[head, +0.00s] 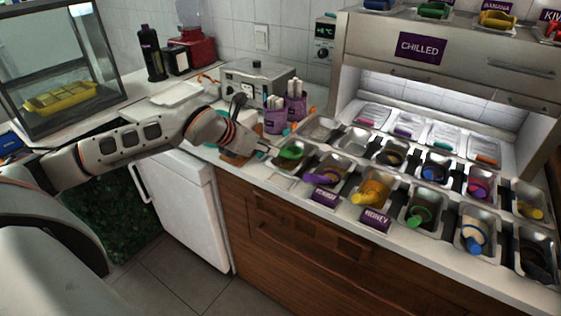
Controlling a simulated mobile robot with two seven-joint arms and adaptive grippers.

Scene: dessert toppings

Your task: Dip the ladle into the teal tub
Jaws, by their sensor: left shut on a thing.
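My left gripper (267,148) reaches over the counter from the left, at the near left corner of the rows of steel tubs. It is shut on what looks like the ladle with a green handle (291,153), at the first tub (283,167) of the front row. The grip itself is small and partly hidden. I cannot tell whether the ladle's bowl touches the tub's contents. My right gripper is not in view.
Purple cups with white sticks (275,120) and a steel appliance (257,80) stand behind my left gripper. The chilled cabinet (440,62) overhangs the back tubs. Purple label signs (325,196) stand along the front. A glass case (62,65) is at the far left.

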